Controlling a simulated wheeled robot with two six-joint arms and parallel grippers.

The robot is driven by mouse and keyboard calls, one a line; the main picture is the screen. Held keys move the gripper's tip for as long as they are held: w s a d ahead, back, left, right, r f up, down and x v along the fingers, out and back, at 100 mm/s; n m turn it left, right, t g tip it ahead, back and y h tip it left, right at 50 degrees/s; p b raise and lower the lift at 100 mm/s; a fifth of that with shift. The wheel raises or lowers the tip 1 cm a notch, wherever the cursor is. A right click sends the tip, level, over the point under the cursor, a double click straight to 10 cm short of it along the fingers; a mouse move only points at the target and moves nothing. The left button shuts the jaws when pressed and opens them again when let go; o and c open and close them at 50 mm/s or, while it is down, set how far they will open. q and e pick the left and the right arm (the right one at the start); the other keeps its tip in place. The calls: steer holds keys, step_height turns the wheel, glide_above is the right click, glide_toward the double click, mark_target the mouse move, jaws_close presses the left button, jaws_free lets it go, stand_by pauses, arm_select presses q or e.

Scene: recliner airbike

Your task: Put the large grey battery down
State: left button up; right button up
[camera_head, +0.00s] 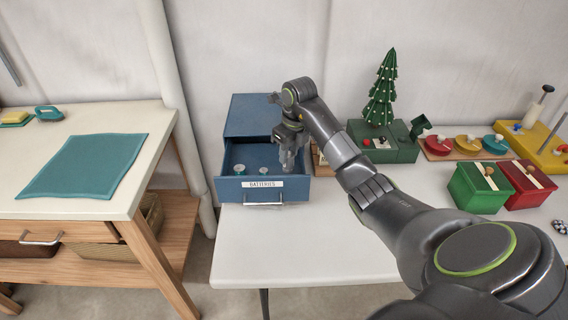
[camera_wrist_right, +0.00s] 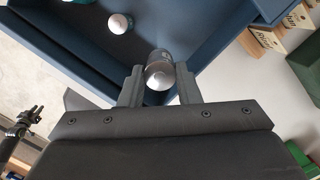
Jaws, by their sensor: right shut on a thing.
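The large grey battery (camera_wrist_right: 160,76) is between the two fingers of my right gripper (camera_wrist_right: 160,88) in the right wrist view. The gripper is shut on it. In the head view my right gripper (camera_head: 288,160) points down over the right part of the open blue drawer (camera_head: 262,190), labelled BATTERIES. The battery is hard to make out there. I cannot tell whether it touches the drawer floor. Two other batteries (camera_head: 239,169) stand inside the drawer to the left; they also show in the right wrist view (camera_wrist_right: 119,23).
The blue cabinet (camera_head: 252,115) stands on the white table (camera_head: 300,245). To the right are a green box with a small tree (camera_head: 381,90), a red box (camera_head: 525,185) and a green box (camera_head: 480,188). The table front is clear. A wooden bench with a teal mat (camera_head: 85,165) stands left.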

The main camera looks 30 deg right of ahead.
mark_target(288, 163)
steer(key=shift+f, duration=0.4)
steer(key=f, duration=0.1)
steer(key=f+p, duration=0.1)
steer(key=f, duration=0.1)
steer(key=shift+w+f, duration=0.2)
steer(key=shift+f, duration=0.2)
arm_select(q)
steer(key=shift+w+r, duration=0.45)
steer(key=shift+w, duration=0.2)
arm_select(e)
steer(key=o, duration=0.6)
steer(key=shift+f+b, duration=0.2)
steer(key=shift+b, duration=0.1)
steer(key=o, duration=0.5)
steer(key=shift+r, duration=0.1)
steer(key=shift+c, duration=0.2)
arm_select(q)
steer(key=shift+s, duration=0.35)
